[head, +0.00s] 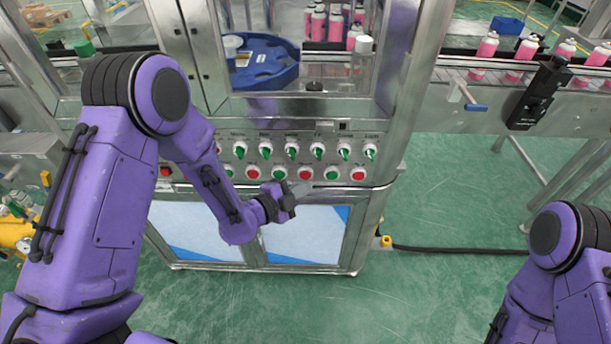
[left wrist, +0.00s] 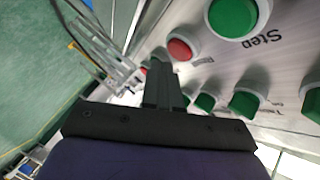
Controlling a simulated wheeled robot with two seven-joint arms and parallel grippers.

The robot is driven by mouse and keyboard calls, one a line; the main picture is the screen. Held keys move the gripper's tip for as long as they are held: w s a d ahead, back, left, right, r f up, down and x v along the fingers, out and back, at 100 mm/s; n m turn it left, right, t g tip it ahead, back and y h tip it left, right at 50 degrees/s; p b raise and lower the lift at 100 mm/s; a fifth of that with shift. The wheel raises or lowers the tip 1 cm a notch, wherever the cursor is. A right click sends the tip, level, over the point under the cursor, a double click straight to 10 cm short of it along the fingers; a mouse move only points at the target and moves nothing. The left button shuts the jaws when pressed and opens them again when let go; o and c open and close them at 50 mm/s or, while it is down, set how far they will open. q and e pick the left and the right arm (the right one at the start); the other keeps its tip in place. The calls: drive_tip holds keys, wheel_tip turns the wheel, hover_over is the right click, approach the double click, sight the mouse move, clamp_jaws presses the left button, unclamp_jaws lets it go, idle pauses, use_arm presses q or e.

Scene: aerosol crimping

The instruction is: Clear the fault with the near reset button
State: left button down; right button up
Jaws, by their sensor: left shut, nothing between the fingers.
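A steel control panel (head: 330,160) carries a row of red and green push buttons below a row of green selector switches. My left gripper (head: 300,189) is shut and empty, just in front of the button row, near a red button (head: 305,173). In the left wrist view the shut fingers (left wrist: 158,68) point toward the panel, beside a red button (left wrist: 180,49) with a small label too blurred to read surely. A large green button (left wrist: 232,15) marked "Step" is beyond it. Contact with any button cannot be told. My right gripper is out of view.
A glass-fronted machine holds pink cans (head: 336,27) and a blue fixture (head: 262,62) above the panel. A conveyor (head: 480,62) with pink cans runs right.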

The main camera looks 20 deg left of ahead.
use_arm(q)
drive_tip(key=shift+w, duration=0.1)
idle(0.7)
drive_tip(key=shift+w+a, duration=0.1)
drive_tip(key=shift+w, duration=0.25)
drive_tip(key=shift+w+a, duration=0.15)
drive_tip(key=shift+w, duration=0.2)
idle(0.6)
drive_tip(key=shift+s, duration=0.1)
drive_tip(key=shift+s+d+b, duration=0.25)
drive_tip(key=shift+s+b, duration=0.1)
drive_tip(key=shift+s, duration=0.35)
drive_tip(key=s, duration=0.2)
drive_tip(key=s+d+b, duration=0.1)
drive_tip(key=s, duration=0.1)
drive_tip(key=shift+s+d, duration=0.2)
drive_tip(key=shift+s, duration=0.2)
idle(0.5)
